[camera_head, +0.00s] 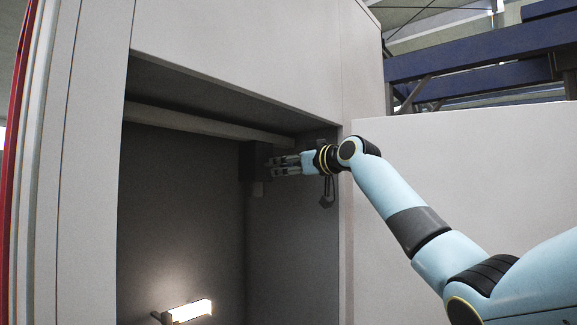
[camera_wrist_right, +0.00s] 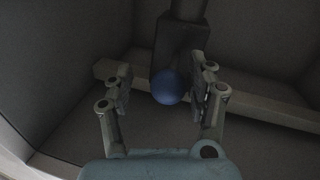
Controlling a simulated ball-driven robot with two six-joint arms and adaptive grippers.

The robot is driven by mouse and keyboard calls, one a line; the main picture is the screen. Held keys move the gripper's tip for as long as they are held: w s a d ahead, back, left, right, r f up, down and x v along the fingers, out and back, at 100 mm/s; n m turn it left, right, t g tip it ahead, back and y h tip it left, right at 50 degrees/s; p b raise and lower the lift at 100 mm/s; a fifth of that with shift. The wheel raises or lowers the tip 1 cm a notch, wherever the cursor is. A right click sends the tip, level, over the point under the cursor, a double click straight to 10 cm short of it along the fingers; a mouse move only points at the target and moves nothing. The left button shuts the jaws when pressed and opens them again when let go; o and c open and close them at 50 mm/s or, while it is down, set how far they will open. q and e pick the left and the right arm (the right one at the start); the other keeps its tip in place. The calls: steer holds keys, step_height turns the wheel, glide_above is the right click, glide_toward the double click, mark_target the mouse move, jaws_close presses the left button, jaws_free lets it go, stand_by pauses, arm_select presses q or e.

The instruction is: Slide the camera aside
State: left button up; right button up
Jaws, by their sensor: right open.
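The camera is a dark box (camera_head: 253,160) high inside the cabinet, at the end of my right arm in the head view. In the right wrist view the dark box (camera_wrist_right: 168,45) hangs from a post, with a round blue part (camera_wrist_right: 167,87) at its lower end. My right gripper (camera_head: 272,166) reaches in from the right, with its fingertips close to the box. In the right wrist view the right gripper (camera_wrist_right: 163,80) is open, with the blue part showing between its fingers. I cannot tell whether the fingers touch it. My left gripper is not in view.
A light rail (camera_head: 205,124) runs across the top of the cabinet opening. The cabinet's right wall (camera_head: 295,250) is close to my right gripper. A lit lamp (camera_head: 188,311) sits low inside. The middle of the cabinet is clear.

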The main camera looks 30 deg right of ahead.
steer(key=shift+a, duration=0.2)
steer(key=s+d, duration=0.2)
steer(key=s, duration=0.9)
steer(key=shift+s, duration=0.4)
